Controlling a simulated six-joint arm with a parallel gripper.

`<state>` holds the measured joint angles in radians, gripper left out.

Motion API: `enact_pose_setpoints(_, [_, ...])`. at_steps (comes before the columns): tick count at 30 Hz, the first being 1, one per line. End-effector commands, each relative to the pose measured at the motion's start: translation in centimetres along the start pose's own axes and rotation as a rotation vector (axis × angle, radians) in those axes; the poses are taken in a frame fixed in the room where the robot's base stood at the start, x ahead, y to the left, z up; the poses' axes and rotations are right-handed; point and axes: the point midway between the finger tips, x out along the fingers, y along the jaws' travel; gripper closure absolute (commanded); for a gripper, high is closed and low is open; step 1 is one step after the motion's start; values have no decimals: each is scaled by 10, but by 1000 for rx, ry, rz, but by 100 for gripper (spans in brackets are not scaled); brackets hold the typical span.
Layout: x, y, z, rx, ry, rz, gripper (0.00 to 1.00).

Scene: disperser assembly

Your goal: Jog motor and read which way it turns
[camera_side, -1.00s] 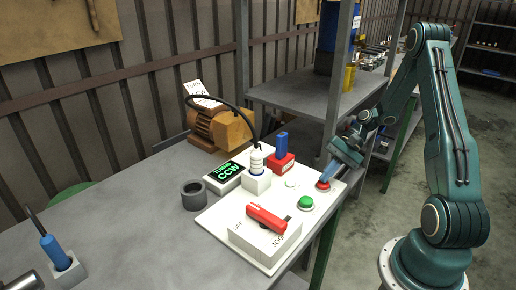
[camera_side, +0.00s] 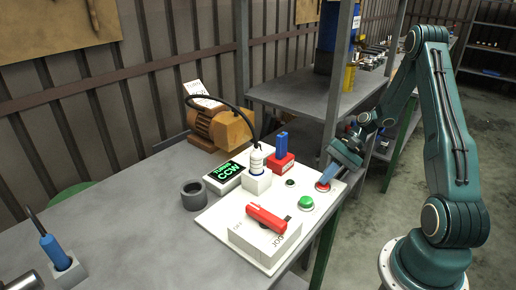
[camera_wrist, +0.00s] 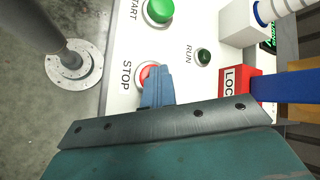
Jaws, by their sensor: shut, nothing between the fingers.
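The orange-brown motor (camera_side: 212,127) stands at the back of the bench with a white paper tag. The display (camera_side: 226,173) reads "TURNS CCW" in green. A white panel (camera_side: 222,218) holds a green START button (camera_side: 306,203), a red STOP button (camera_side: 322,187), a dark RUN lamp (camera_side: 290,183) and a box marked JOG with a red handle (camera_side: 266,218). My gripper (camera_side: 326,179) is shut and empty, its fingertips down at the STOP button and seemingly touching it. The wrist view shows the blue fingers (camera_wrist: 154,88) over the STOP button (camera_wrist: 147,74), partly hiding it.
A red block marked LOC with a blue upright piece (camera_side: 281,144) and a white plug with a black cable (camera_side: 257,158) stand behind the buttons. A dark grey ring (camera_side: 194,195) sits left of the panel. The bench's left middle is clear.

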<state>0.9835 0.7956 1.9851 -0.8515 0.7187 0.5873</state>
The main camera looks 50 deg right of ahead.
Motion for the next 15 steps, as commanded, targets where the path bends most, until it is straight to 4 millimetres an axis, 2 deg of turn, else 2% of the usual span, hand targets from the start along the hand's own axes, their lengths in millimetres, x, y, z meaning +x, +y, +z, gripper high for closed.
enact_pose_setpoints(15, [-4,-2,3,3,0,1,100])
